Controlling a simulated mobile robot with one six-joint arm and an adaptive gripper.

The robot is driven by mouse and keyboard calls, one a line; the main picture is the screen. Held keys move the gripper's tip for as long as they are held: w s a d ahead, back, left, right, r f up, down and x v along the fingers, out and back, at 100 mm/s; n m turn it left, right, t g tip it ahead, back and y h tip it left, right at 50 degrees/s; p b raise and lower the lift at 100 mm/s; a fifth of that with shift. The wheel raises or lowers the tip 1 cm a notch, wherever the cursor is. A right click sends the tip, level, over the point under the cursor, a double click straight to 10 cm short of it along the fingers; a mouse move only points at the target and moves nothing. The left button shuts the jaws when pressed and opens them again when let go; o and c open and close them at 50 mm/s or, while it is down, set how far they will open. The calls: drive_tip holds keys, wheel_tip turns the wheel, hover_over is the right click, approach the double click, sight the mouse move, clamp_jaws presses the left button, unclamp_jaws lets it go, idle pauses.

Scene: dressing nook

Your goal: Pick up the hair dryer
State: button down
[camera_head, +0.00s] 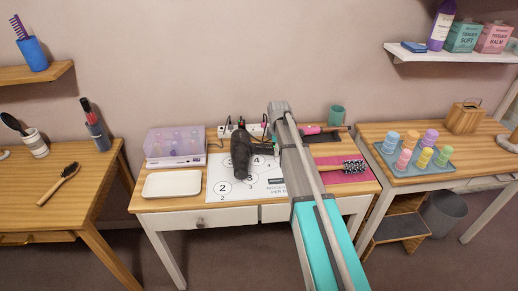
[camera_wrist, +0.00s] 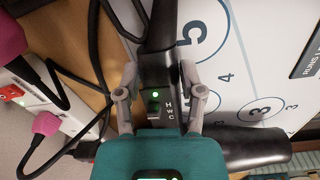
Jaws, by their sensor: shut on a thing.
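The black hair dryer (camera_head: 241,150) is over the white numbered mat (camera_head: 222,190) on the middle table in the head view. In the wrist view, the dryer's dark handle (camera_wrist: 158,72), with a green light and a switch, runs between the two grey fingers of my gripper (camera_wrist: 158,92). The fingers are shut on it, one on each side. A dark rounded part extends to the lower right in that view. My arm hides the gripper in the head view. I cannot tell whether the dryer touches the mat.
A power strip (camera_wrist: 38,112) with pink plugs and black cords lies beside the gripper. A white tray (camera_head: 172,184) and a clear lilac box (camera_head: 174,144) stand left. A round brush (camera_head: 354,166) lies on a pink mat to the right. Side tables hold other items.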

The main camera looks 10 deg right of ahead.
drive_tip(key=shift+r, duration=0.1)
wheel_tip(320, 180, up, 3)
drive_tip(key=p, duration=0.3)
drive_tip(key=shift+r, duration=0.1)
drive_tip(key=s+a+r+p, duration=0.1)
drive_tip(key=s+r+p, duration=0.8)
drive_tip(key=s, duration=0.5)
drive_tip(key=shift+a+r+p, duration=0.2)
drive_tip(key=shift+r+p, duration=0.1)
drive_tip(key=shift+p, duration=0.2)
drive_tip(key=shift+w+d, duration=0.1)
drive_tip(key=shift+d, duration=0.05)
idle(0.4)
